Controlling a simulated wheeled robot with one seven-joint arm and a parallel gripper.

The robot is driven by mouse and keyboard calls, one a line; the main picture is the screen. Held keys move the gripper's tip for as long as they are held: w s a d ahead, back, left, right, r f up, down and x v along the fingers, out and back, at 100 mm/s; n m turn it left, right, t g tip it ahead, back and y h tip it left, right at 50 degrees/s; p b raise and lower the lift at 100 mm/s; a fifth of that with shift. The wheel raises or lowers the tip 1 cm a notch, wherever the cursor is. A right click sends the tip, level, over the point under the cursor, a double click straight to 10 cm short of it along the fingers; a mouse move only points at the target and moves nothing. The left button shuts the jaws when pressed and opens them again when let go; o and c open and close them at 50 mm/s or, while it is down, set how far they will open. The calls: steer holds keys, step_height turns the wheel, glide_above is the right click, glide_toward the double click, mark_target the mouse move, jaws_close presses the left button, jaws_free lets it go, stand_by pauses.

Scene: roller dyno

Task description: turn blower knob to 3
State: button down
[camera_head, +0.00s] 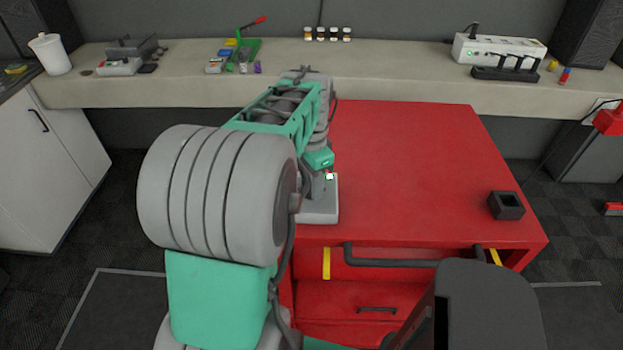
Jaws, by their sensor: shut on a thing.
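A small grey unit (318,210) stands on the red cabinet top, near its front left edge, and looks like the blower control. My arm reaches over it from the left. My gripper (326,184) is down at the top of this unit and shut on what appears to be the blower knob. The knob itself is hidden by the gripper. A small white and red spot shows beside the fingers. The knob's pointer and the numbers around it cannot be read.
The red cabinet top (410,160) is mostly clear to the right. A black square holder (506,205) stands near its right edge.

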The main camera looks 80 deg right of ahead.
steer(key=c, duration=0.9)
jaws_free()
step_height(320, 180, up, 8)
steer(key=shift+b, duration=0.3)
